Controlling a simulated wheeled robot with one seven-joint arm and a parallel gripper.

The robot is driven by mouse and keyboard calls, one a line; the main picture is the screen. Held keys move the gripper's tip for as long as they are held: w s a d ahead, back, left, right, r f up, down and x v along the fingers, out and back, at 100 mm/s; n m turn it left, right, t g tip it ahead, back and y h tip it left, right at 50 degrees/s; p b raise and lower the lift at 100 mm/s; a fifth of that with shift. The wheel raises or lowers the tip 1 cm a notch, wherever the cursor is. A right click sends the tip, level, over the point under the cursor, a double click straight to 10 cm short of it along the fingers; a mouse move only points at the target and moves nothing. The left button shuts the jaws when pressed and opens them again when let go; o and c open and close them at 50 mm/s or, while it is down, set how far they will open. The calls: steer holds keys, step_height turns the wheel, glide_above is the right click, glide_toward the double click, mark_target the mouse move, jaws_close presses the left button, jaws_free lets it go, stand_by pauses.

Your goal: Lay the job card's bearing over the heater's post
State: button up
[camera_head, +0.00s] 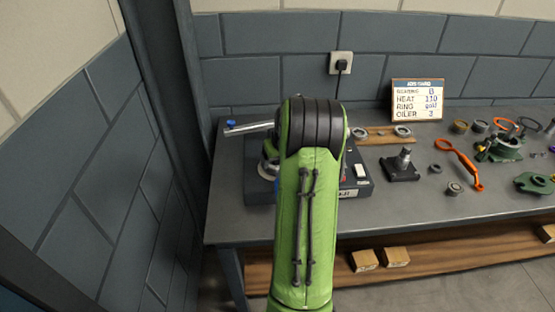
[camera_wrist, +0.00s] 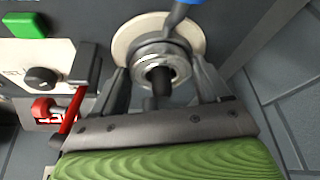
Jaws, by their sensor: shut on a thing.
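My gripper (camera_wrist: 163,68) is shut on a bearing (camera_wrist: 150,48), a steel ring with a bright inner race. The bearing is in front of the heater's round cream plate (camera_wrist: 124,42) in the wrist view. A dark post (camera_wrist: 160,80) shows at the bearing's bore; I cannot tell how far it passes through or whether the bearing rests on the plate.
A wooden strip (camera_head: 376,138) with rings lies behind the heater. A black block with an upright shaft (camera_head: 402,167), an orange tool (camera_head: 461,166) and green casing parts (camera_head: 534,183) lie to the right.

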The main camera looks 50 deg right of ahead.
steer(key=o, duration=1.2)
steer(key=shift+f, duration=0.1)
steer(key=shift+o, duration=0.2)
step_height(320, 180, up, 10)
steer(key=p, duration=0.7)
steer(key=shift+r, duration=0.2)
steer(key=p+v, duration=0.2)
steer(key=v, duration=1.3)
steer(key=shift+s+r, duration=0.2)
steer(key=shift+r, duration=0.15)
steer(key=shift+w+a, duration=0.1)
steer(key=shift+a, duration=0.05)
